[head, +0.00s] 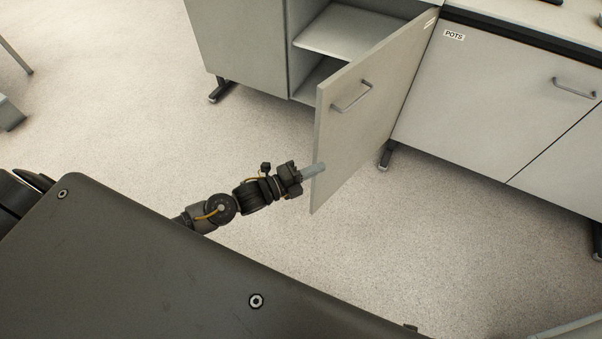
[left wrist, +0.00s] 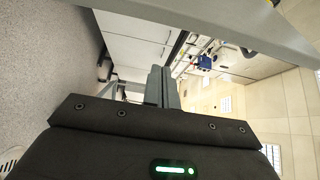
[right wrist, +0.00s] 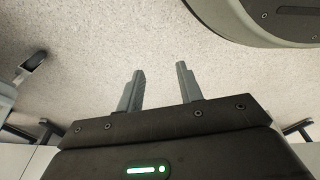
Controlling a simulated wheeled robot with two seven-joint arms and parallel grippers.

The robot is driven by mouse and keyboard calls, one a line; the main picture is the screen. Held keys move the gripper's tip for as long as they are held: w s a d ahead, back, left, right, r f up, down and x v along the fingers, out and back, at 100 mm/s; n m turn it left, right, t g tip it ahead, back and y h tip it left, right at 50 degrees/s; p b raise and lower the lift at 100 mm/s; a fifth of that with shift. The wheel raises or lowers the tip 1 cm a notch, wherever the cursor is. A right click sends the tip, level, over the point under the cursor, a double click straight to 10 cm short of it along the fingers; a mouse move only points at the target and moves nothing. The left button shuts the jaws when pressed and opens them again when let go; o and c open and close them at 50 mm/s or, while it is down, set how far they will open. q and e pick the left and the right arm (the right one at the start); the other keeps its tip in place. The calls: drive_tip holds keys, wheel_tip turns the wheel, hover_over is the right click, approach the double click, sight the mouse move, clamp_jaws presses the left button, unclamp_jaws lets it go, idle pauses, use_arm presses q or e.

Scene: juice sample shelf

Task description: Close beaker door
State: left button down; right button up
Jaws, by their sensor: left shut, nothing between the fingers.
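The beaker door (head: 365,110) is a grey cabinet door that stands swung open, with a metal bar handle (head: 352,96) on its outer face. The shelves inside the cabinet (head: 345,35) show to its left. My left gripper (head: 318,170) is shut and empty, with its fingertips at the door's free edge, low down; I cannot tell whether they touch. In the left wrist view the fingers (left wrist: 162,85) are together, and a pale bar, likely the door's edge, crosses the top. My right gripper (right wrist: 160,80) is open and empty above bare floor.
A closed cabinet labelled POTS (head: 490,90) stands to the right of the open door, under a worktop. A cabinet foot (head: 387,155) is near the hinge side. The speckled floor (head: 130,110) is clear left of the door.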

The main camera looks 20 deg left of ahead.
sight(314, 157)
use_arm(q)
drive_tip(key=shift+w+a, duration=0.3)
drive_tip(key=shift+w, duration=0.35)
drive_tip(key=shift+w+a, duration=0.25)
drive_tip(key=shift+w, duration=0.4)
drive_tip(key=shift+w+a, duration=0.3)
drive_tip(key=shift+w, duration=0.35)
drive_tip(key=shift+a, duration=0.1)
